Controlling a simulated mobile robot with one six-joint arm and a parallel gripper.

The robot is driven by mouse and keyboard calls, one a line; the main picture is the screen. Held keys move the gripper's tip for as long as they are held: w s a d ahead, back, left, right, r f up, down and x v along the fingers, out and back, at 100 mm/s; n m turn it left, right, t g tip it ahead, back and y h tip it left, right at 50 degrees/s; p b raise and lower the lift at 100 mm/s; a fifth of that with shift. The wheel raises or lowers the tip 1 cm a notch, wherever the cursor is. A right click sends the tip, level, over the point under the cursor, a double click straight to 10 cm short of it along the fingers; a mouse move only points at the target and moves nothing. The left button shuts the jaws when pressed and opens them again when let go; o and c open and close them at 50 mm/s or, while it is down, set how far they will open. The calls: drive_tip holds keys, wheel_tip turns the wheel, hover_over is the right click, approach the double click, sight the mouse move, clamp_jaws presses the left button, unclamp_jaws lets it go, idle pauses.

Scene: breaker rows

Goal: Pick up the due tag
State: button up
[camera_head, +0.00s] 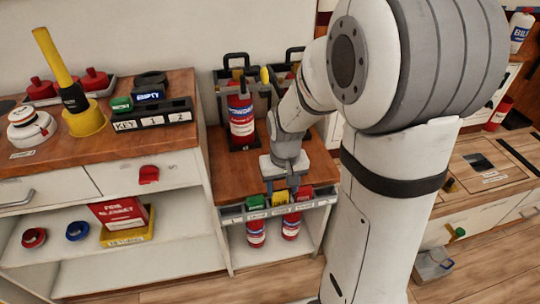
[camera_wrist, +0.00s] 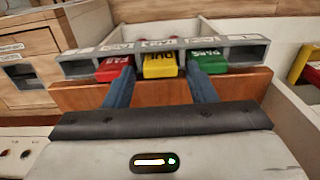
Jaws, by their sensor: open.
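The due tag (camera_wrist: 160,65) is yellow with dark lettering. It sits in the middle slot of a grey labelled rack, between a red tag (camera_wrist: 114,68) and a green tag (camera_wrist: 208,64). In the head view the due tag (camera_head: 281,196) shows small at the shelf's front edge, partly hidden by my gripper (camera_head: 282,184). In the wrist view my gripper (camera_wrist: 159,76) is open, its two blue fingers pointing at the rack, one on each side of the due tag. Nothing is between the fingers but a gap; whether they overlap the tag in depth I cannot tell.
The grey rack (camera_head: 232,219) runs along the wooden shelf's front edge. A red extinguisher (camera_head: 242,118) stands behind my gripper, and more extinguishers (camera_head: 256,233) stand below. A counter with a key rack (camera_head: 152,118) is at left. The floor in front is clear.

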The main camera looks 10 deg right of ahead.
sight(280, 193)
drive_tip(key=w+r+p, duration=0.1)
drive_tip(key=w+p, duration=0.1)
drive_tip(key=shift+r+p, duration=0.3)
drive_tip(key=shift+r, duration=0.05)
drive_tip(key=shift+w+f+p, duration=0.1)
drive_tip(key=shift+w+p, duration=0.2)
drive_tip(key=shift+w+f, duration=0.1)
drive_tip(key=shift+f, duration=0.15)
wheel_tip(280, 193, down, 8)
drive_tip(key=shift+d+r+b, duration=0.1)
drive_tip(key=shift+b, duration=1)
drive_tip(key=shift+c, duration=0.3)
drive_tip(key=c, duration=0.6)
drive_tip(key=shift+o, duration=0.2)
drive_tip(key=shift+r, duration=0.1)
